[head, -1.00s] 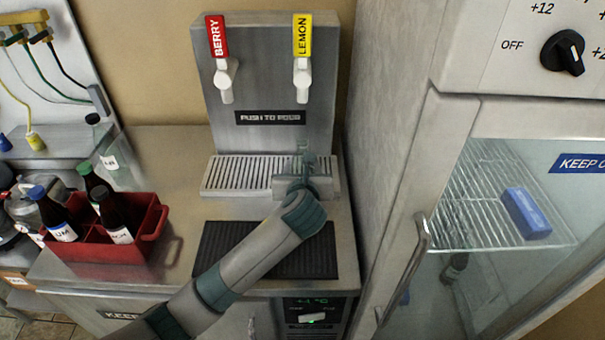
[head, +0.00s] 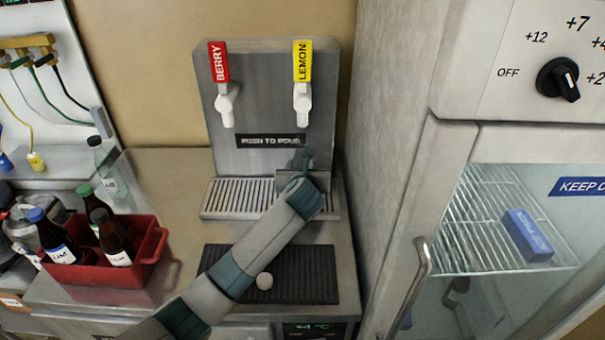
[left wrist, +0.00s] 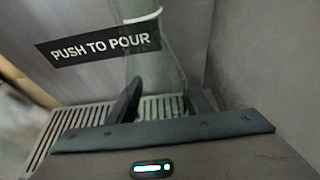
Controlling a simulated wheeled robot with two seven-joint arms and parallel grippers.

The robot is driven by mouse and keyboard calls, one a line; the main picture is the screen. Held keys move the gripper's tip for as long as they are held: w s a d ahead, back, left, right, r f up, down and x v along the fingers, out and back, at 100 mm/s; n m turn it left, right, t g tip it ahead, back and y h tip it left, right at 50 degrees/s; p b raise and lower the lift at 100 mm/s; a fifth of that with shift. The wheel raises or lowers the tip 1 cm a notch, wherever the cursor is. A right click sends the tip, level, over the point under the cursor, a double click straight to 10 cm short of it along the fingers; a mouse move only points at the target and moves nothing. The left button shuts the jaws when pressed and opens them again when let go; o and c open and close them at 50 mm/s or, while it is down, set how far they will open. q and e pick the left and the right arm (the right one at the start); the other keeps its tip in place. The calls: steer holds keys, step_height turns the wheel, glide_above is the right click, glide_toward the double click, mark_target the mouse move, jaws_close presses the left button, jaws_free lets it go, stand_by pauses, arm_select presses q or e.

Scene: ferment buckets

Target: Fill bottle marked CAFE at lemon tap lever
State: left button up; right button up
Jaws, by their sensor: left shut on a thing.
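The yellow LEMON lever (head: 302,62) stands above its white spout (head: 303,98) on the right of the steel dispenser (head: 262,100). My left gripper (head: 302,165) is below this spout, over the drip tray (head: 240,198). In the left wrist view it is shut on a clear greenish bottle (left wrist: 152,75), which stands between the fingers in front of the PUSH TO POUR plate (left wrist: 98,46). No label on this bottle is readable, and its contents cannot be told. In the head view the gripper and arm hide most of it. My right gripper is in neither view.
The red BERRY lever (head: 218,62) is on the left. A red crate (head: 150,258) holds several dark bottles. Another clear bottle (head: 105,165) stands behind it. A dark mat (head: 318,270) with a small pale round thing (head: 264,281) lies under my arm. The fridge (head: 400,220) bounds the right.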

arm_select(q)
steer(key=shift+w, duration=1.35)
steer(key=shift+s+r+p, duration=0.1)
steer(key=shift+p, duration=1.15)
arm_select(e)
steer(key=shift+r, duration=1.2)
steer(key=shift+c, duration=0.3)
